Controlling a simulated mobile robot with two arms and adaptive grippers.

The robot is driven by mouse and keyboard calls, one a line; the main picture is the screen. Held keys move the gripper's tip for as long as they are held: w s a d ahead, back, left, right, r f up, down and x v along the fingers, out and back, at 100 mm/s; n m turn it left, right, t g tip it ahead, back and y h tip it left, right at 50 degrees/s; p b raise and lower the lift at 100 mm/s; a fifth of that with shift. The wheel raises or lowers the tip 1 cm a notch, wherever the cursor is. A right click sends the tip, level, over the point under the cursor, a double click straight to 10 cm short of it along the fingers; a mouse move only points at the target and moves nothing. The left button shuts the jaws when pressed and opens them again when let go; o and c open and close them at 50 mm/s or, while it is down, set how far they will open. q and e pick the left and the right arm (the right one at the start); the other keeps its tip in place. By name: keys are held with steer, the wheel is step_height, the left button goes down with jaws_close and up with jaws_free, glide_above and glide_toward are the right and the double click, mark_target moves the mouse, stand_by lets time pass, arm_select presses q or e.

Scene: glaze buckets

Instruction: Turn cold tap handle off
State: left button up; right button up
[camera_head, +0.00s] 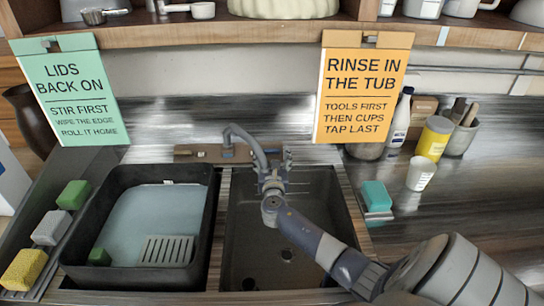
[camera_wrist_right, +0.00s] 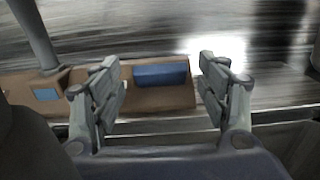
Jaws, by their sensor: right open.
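The tap's curved grey spout (camera_head: 243,138) rises from a brown base plate (camera_head: 185,156) behind the sink. In the right wrist view, the spout (camera_wrist_right: 37,35) stands at the left and the brown plate (camera_wrist_right: 150,101) runs across. A blue bar, apparently the cold tap handle (camera_wrist_right: 160,74), lies lengthwise along the plate's right part. My right gripper (camera_wrist_right: 160,92) is open, with its fingers on either side of the blue bar in the picture; I cannot tell whether they touch it. In the head view, my right gripper (camera_head: 275,163) covers that part of the plate. My left gripper is out of view.
The sink basin (camera_head: 250,240) lies under my right arm. A black tub (camera_head: 75,225) stands left of it. Two hanging signs, one green (camera_head: 70,92) and one orange (camera_head: 362,88), flank the tap. A teal sponge (camera_head: 376,196) and white cup (camera_head: 420,174) are on the right.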

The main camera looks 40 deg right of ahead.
steer(key=v, duration=1.2)
steer(key=shift+f, duration=0.1)
stand_by(0.4)
